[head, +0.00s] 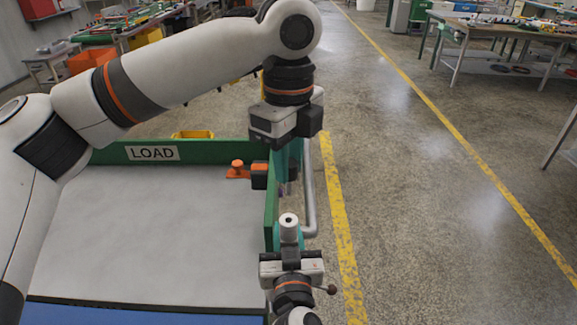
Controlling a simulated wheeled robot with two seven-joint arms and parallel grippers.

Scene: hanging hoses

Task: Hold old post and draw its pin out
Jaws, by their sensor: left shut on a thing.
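My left gripper (287,150) points down at the right edge of the cart, and its jaws are shut on a teal upright part that looks like the post (296,152); the fingertips are mostly hidden. Just left of it, a dark block (259,175) sits by the cart's wall, with an orange knobbed piece (237,170) beside it; I cannot tell whether this is the pin. A teal cylinder with a pale top and a dark hole (289,228) stands nearer me, just beyond my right gripper (290,250). That gripper's fingers are hidden, so its grip cannot be told.
The cart has a flat grey bed (150,235), a green rim with a LOAD sign (152,153) and a grey handle bar (309,190) at its right. A yellow bin (193,134) is behind it. The floor right of the yellow line (342,235) is clear.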

